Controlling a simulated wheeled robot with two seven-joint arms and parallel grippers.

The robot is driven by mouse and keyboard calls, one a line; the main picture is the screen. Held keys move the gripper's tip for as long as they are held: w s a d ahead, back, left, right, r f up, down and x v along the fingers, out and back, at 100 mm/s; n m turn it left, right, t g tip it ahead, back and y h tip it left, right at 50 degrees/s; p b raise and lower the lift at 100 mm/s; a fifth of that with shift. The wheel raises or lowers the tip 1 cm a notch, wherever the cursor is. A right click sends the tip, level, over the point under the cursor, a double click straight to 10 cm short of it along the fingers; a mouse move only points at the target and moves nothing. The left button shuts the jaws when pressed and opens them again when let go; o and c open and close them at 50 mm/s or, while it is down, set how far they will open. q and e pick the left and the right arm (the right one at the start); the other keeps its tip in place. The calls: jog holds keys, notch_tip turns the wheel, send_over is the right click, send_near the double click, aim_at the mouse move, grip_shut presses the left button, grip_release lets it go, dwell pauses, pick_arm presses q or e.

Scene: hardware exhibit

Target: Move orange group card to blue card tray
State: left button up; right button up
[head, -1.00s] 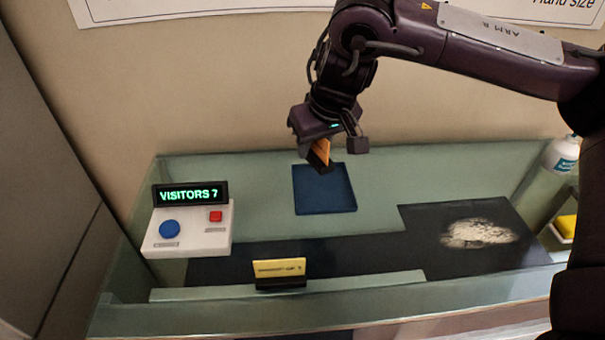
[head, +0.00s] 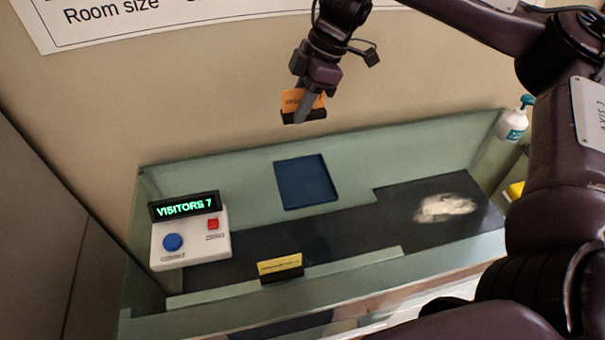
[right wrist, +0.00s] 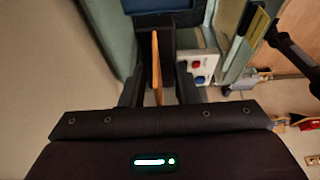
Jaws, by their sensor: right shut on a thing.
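My right gripper (head: 304,106) is shut on the orange group card (head: 291,99), which stands in a dark base. It holds the card in the air, above and behind the blue card tray. In the right wrist view the orange card (right wrist: 156,66) shows edge-on between the two fingers (right wrist: 159,92). The blue card tray (head: 306,183) lies flat and empty on the pale green surface of the case. Part of a blue thing, likely the tray (right wrist: 150,5), shows at the top of the right wrist view. My left gripper is out of view.
A white button box (head: 191,240) with a "VISITORS 7" display stands left of the tray. A yellow card (head: 280,265) in a dark base stands at the front ledge. A pale patch (head: 445,207) lies on the dark panel. A spray bottle (head: 516,119) stands at right.

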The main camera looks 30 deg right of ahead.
jog(key=b, duration=0.4)
send_over(296, 183)
jog(key=d, duration=0.1)
jog(key=f, duration=1.6)
jog(key=shift+s+d+f, duration=0.15)
jog(key=shift+d, duration=0.05)
jog(key=shift+f, duration=1.55)
jog(key=shift+f, duration=0.1)
jog(key=o, duration=1)
jog(key=shift+c, duration=0.2)
jog(key=shift+d+r, duration=0.1)
jog(key=shift+r, duration=0.3)
jog(key=p+v, duration=0.2)
jog(key=v, duration=0.9)
jog(key=shift+r+p, duration=0.25)
jog(key=shift+p, duration=0.1)
jog(key=shift+s+f, duration=0.1)
